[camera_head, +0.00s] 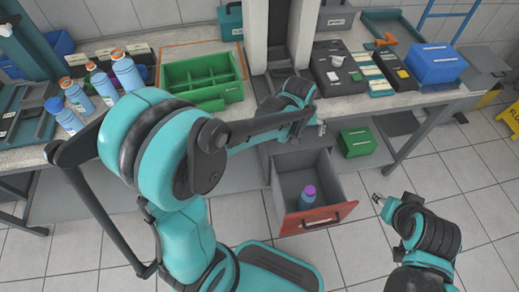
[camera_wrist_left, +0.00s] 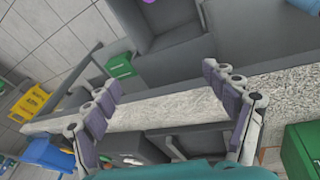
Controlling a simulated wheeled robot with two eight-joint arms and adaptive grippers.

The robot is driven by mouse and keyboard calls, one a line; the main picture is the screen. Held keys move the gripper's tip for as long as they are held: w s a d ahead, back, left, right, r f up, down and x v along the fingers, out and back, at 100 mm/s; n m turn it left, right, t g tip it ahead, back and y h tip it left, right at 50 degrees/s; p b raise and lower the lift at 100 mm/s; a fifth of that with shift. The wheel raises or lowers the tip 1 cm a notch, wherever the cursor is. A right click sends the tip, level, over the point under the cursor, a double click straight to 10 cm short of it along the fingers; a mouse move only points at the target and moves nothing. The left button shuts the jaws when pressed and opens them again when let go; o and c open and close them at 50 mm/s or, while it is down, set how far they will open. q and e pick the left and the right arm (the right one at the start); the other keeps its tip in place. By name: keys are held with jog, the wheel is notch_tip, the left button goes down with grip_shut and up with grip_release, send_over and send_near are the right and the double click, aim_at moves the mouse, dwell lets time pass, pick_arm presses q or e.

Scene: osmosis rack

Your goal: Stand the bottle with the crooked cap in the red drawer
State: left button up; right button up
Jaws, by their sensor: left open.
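A blue-grey bottle (camera_head: 306,202) with a purple cap stands inside the open red drawer (camera_head: 320,219) under the bench. Whether its cap is crooked is too small to tell. Its purple cap (camera_wrist_left: 149,1) just shows at the top edge of the left wrist view. The grey drawer inside (camera_wrist_left: 172,14) shows there too. My left gripper (camera_head: 318,126) is open and empty at the bench's front edge, above and behind the drawer. Its spread fingers (camera_wrist_left: 162,80) show in the wrist view. My right gripper (camera_head: 379,201) is right of the drawer; its fingers are too small to judge.
A dark board (camera_head: 335,70) and a blue box (camera_head: 435,70) are at right. A green box (camera_head: 357,142) sits below the bench.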

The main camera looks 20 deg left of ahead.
pick_arm(q)
jog(key=s+a+r+m+t, duration=0.2)
jog(key=s+a+r, duration=0.2)
jog(key=s, duration=0.4)
jog(key=s+a+r+m+t+y, duration=0.1)
jog(key=s+a+r+m+t, duration=0.1)
jog(key=s, duration=0.7)
notch_tip(320, 180, up, 2)
jog(key=shift+a+r+m, duration=0.1)
jog(key=shift+a+m, duration=0.2)
jog(key=shift+a, duration=0.6)
jog(key=shift+s, duration=0.1)
